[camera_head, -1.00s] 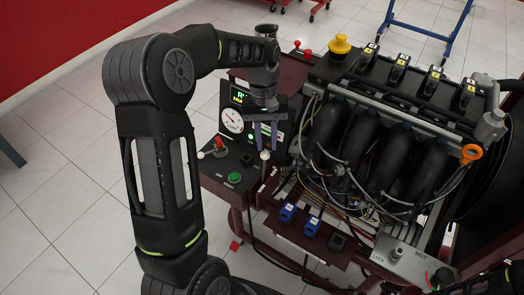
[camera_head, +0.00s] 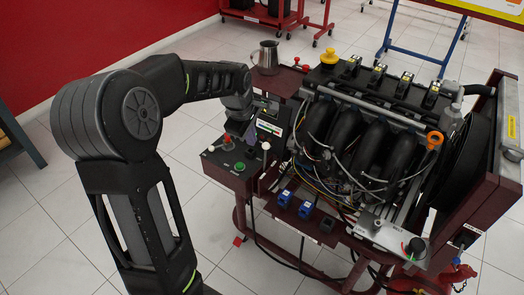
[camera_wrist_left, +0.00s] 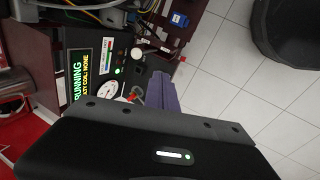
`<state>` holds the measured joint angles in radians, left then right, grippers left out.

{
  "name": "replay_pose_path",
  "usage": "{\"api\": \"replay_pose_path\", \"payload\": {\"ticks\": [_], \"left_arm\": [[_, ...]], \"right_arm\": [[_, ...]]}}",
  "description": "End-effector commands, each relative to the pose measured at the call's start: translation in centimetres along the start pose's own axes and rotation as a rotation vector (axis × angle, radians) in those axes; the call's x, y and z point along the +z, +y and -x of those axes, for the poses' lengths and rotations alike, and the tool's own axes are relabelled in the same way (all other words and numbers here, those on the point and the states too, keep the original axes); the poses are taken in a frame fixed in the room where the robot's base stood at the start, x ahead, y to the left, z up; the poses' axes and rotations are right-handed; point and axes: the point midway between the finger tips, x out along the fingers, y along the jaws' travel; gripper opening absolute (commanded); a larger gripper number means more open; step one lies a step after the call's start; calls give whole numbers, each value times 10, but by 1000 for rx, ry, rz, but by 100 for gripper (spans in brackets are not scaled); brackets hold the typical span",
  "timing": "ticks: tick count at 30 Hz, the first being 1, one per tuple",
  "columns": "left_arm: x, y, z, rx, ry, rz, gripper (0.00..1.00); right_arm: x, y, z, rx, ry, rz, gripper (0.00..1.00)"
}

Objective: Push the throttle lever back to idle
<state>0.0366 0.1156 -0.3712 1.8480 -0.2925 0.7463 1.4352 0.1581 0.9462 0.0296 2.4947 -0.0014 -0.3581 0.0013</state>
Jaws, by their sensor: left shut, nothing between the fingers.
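The control console (camera_head: 215,163) stands at the left end of the engine trainer. A thin lever with a white knob (camera_head: 265,146) rises from its right side; it looks like the throttle lever. The white knob also shows in the wrist view (camera_wrist_left: 137,55). My left gripper (camera_head: 250,134) is shut and empty above the console, just left of the white knob. Its purple fingers show in the wrist view (camera_wrist_left: 166,96), apart from the knob in that picture. The lever's lower part is hard to make out. My right gripper is out of view.
A red control (camera_head: 227,140) and a green button (camera_head: 240,166) sit on the console near my fingers. A lit display reads RUNNING (camera_wrist_left: 78,72) beside a gauge (camera_wrist_left: 107,90). Blue connectors (camera_head: 285,197) and the engine (camera_head: 370,145) are to the right. Open floor lies in front.

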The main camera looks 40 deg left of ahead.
Motion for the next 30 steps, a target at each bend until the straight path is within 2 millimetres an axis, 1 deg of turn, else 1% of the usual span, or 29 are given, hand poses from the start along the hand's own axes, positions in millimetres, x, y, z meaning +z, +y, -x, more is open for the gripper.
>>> {"api": "replay_pose_path", "payload": {"ticks": [9,14,17,20,30], "left_arm": [[0,0,-1,-2,-1,0,0],[0,-1,-9,-4,0,-1,0],[1,-1,-20,-6,0,-2,0],[0,-2,-37,-7,0,-1,0],[0,-2,-104,-6,0,-1,0]], "right_arm": [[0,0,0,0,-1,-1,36],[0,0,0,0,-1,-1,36],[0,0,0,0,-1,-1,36],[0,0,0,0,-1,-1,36],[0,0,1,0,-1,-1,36]]}}
